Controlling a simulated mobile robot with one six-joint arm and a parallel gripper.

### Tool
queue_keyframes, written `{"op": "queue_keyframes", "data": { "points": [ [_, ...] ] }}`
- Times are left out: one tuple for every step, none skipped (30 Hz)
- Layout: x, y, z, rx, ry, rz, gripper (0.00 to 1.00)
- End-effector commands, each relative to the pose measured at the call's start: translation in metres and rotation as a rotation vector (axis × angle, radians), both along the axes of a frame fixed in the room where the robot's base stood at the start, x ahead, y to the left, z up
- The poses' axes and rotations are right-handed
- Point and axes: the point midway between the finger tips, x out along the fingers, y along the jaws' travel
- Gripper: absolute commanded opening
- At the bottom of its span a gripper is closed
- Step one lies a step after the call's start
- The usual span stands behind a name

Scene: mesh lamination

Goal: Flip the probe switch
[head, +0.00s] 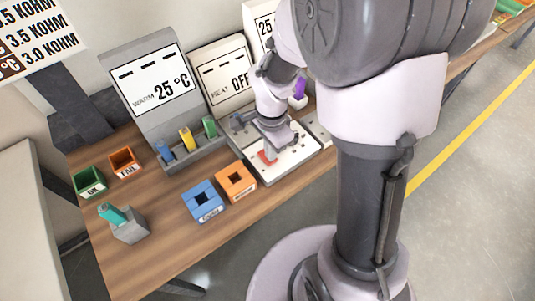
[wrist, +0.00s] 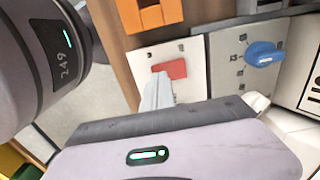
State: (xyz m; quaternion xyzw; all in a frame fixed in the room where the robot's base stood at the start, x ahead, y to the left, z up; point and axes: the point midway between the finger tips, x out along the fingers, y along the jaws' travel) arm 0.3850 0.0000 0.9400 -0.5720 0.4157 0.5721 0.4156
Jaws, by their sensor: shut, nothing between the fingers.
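A red switch (wrist: 170,69) is set in a white panel (wrist: 198,85) in the wrist view. In the head view the red switch (head: 266,157) shows just below my gripper's tip, on the white panel (head: 292,163). My gripper (head: 271,148) points down and is shut with nothing in it. In the wrist view my gripper's fingers (wrist: 158,84) reach to the near edge of the red switch and cover a little of the panel beside it. I cannot tell whether they touch the switch. No label naming the switch is readable.
A blue knob (wrist: 264,54) sits on the panel beside the switch. An orange box (head: 236,181) and a blue box (head: 202,201) stand left of the panel on the wooden table. Display stands (head: 157,87) rise behind. Bare tabletop (head: 160,247) lies at the front left.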

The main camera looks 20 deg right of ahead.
Motion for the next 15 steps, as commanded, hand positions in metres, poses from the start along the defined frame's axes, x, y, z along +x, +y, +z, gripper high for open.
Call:
{"op": "queue_keyframes", "data": {
  "points": [
    [0.0000,0.0000,-0.0014,0.000,0.000,0.000,0.00],
    [0.0000,0.0000,-0.0019,0.000,0.000,0.000,0.00],
    [0.0000,0.0000,-0.0025,0.000,0.000,0.000,0.00],
    [0.0000,0.0000,-0.0030,0.000,0.000,0.000,0.00],
    [0.0000,0.0000,-0.0034,0.000,0.000,0.000,0.00],
    [0.0000,0.0000,-0.0040,0.000,0.000,0.000,0.00],
    [-0.0001,0.0000,-0.0045,0.000,0.000,0.000,0.00],
    [0.0000,0.0000,-0.0049,0.000,0.000,0.000,0.00],
    [-0.0001,0.0000,-0.0055,0.000,0.000,0.000,0.00],
    [0.0000,0.0000,-0.0059,0.000,0.000,0.000,0.00],
    [-0.0001,0.0000,-0.0064,0.000,0.000,0.000,0.00],
    [0.0000,0.0000,-0.0070,0.000,0.000,0.000,0.00],
    [0.0000,0.0000,-0.0074,0.000,0.000,0.000,0.00],
    [0.0000,0.0000,-0.0079,0.000,0.000,0.000,0.00],
    [0.0000,0.0000,-0.0085,0.000,0.000,0.000,0.00]
  ]
}}
